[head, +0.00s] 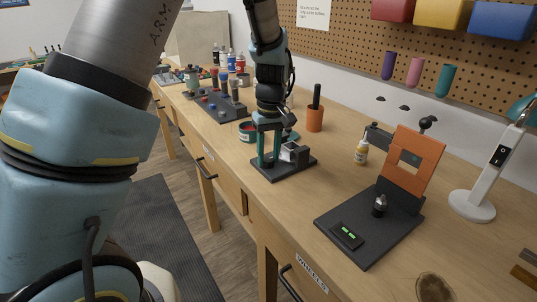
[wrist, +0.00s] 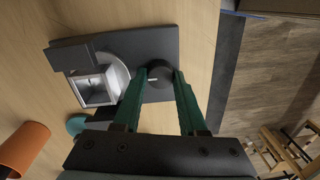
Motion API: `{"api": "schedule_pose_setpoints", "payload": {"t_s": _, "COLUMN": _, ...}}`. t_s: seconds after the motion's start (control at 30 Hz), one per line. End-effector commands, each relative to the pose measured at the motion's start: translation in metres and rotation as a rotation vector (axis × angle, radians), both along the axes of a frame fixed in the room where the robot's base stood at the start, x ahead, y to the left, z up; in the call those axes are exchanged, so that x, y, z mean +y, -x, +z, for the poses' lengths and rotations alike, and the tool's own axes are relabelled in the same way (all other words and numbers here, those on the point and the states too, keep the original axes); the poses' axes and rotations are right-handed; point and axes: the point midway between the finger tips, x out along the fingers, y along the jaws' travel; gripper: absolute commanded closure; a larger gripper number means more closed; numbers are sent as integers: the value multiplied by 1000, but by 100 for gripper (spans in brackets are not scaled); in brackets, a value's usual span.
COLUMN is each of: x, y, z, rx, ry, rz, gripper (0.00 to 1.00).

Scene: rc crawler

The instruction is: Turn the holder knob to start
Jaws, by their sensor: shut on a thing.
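The holder is a small dark plate (head: 303,165) on the bench with a grey and silver square block (head: 296,152) on it. In the wrist view the block (wrist: 97,88) stands beside a round pale disc, to the left of the holder knob (wrist: 158,74). The knob is round and dark with a short white mark. My gripper (head: 269,163) points down over the plate, and its teal fingers are shut on the knob, one on each side. The gripper also shows in the wrist view (wrist: 160,78). In the head view the knob is hidden by the fingers.
A dark base (head: 372,240) with an orange panel (head: 412,162), a small knob and a green-lit display stands to the right. An orange cup (head: 315,119), a yellow bottle (head: 361,152) and a teal tin (head: 248,131) stand nearby. Bare bench lies between the two bases.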

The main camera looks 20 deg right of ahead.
Motion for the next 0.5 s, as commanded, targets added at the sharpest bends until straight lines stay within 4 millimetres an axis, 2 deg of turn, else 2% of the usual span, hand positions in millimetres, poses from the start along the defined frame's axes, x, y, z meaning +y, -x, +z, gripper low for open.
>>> {"api": "schedule_pose_setpoints", "payload": {"t_s": 0.03, "x": 0, "y": 0, "z": 0, "rx": 0, "ry": -1, "rz": 1, "gripper": 100}}
{"api": "schedule_pose_setpoints", "payload": {"t_s": 0.07, "x": 0, "y": 0, "z": 0, "rx": 0, "ry": 0, "rz": 1, "gripper": 57}}
{"api": "schedule_pose_setpoints", "payload": {"t_s": 0.1, "x": 0, "y": 0, "z": 0, "rx": 0, "ry": -1, "rz": 1, "gripper": 52}}
{"api": "schedule_pose_setpoints", "payload": {"t_s": 0.17, "x": 0, "y": 0, "z": 0, "rx": 0, "ry": 0, "rz": 1, "gripper": 46}}
{"api": "schedule_pose_setpoints", "payload": {"t_s": 0.5, "x": -1, "y": 0, "z": 6, "rx": -2, "ry": 2, "rz": -1, "gripper": 46}}
